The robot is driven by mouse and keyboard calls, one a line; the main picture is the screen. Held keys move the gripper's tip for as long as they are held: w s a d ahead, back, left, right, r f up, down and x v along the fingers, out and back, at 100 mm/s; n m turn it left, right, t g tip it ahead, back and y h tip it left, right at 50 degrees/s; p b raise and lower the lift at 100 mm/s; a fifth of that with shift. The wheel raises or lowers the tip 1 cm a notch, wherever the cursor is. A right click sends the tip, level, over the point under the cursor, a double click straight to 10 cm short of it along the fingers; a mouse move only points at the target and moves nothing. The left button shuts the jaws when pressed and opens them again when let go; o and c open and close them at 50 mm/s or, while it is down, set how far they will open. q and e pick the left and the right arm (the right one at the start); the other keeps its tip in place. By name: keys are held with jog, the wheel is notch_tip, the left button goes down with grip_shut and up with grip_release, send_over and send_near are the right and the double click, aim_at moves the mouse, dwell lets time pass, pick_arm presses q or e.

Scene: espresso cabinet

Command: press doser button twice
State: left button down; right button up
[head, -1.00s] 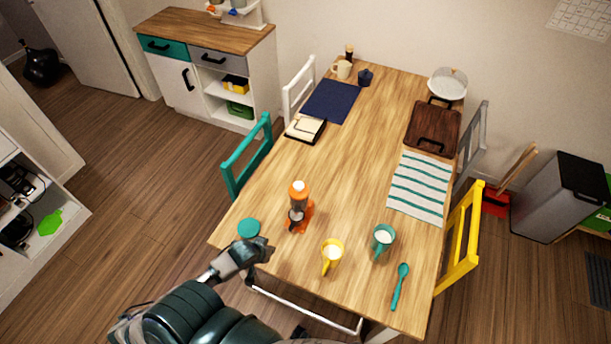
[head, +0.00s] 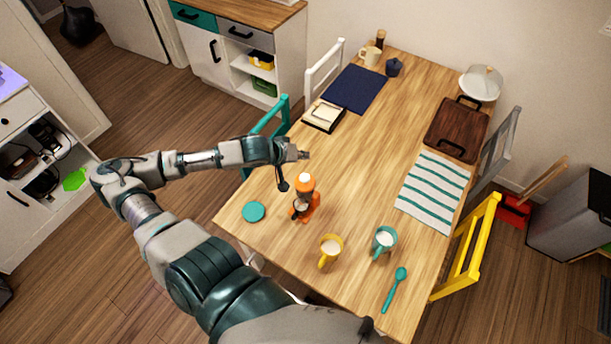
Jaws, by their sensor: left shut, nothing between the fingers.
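The orange doser (head: 310,201), with an orange cap and a dark middle, stands upright on the wooden table (head: 352,172). Its button cannot be made out at this size. My left gripper (head: 304,155) reaches in from the left above the table. It is shut and empty, up and a little left of the doser's cap in the picture, and appears apart from it. A thin dark part with a round end hangs below the gripper, close to the doser's left side; I cannot tell what it is. My right gripper is not in view.
A teal disc (head: 254,212) lies left of the doser. A yellow mug (head: 330,252), a teal mug (head: 383,243) and a teal spoon (head: 394,290) are on the near side. A striped cloth (head: 433,192) lies right. The table's middle is clear.

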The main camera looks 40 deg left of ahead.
pick_arm(q)
jog(key=f+b, duration=0.1)
jog(key=b, duration=0.7)
send_over(303, 178)
notch_tip(303, 178, down, 7)
jog(key=shift+w+r, duration=0.1)
jog(key=shift+r, duration=0.1)
jog(key=shift+a+f, duration=0.15)
jog(key=shift+f, duration=0.55)
dwell(0.3)
jog(key=shift+f, duration=0.3)
